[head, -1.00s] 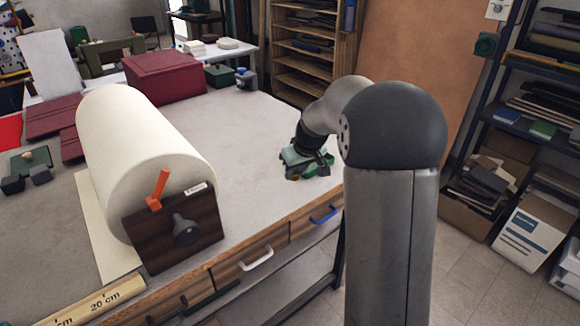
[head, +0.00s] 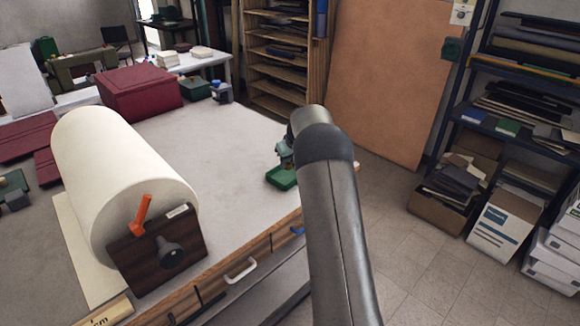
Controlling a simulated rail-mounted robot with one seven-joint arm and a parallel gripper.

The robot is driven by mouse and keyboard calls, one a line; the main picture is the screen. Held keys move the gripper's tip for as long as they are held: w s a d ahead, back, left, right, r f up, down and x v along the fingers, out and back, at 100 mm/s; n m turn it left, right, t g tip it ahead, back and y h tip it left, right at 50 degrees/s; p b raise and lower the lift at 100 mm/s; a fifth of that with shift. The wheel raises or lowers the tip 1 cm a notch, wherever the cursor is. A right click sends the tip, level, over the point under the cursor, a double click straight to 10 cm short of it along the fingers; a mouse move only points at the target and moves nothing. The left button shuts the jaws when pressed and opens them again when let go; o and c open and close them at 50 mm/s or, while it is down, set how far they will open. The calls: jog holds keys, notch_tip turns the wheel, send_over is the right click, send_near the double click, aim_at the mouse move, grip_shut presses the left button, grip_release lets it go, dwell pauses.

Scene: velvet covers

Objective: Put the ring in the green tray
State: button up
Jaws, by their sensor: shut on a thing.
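The green tray (head: 282,178) is small and sits near the front right edge of the grey-topped workbench, with its near part in view. My gripper (head: 285,157) is just at the far side of the tray and seems to be over or behind it; I cannot tell its height. My arm covers much of the gripper from the right. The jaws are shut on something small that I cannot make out. No ring shows clearly anywhere in view.
A big cream roll (head: 122,185) with a dark wooden end plate (head: 158,250) and orange handle fills the bench's left. A dark red box (head: 140,92) stands at the back. The bench's middle (head: 215,140) is clear. A shelf rack (head: 520,110) is at the right.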

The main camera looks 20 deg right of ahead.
aim_at(291, 166)
jog(key=shift+w+d+f, duration=0.25)
jog(key=shift+d+f, duration=0.05)
jog(key=shift+f, duration=0.15)
jog(key=shift+f+p, duration=0.35)
jog(key=shift+f, duration=1.2)
jog(key=shift+f, duration=0.25)
jog(key=o, duration=0.9)
jog(key=shift+r, duration=0.1)
jog(key=shift+o, duration=0.2)
jog(key=shift+r, duration=0.1)
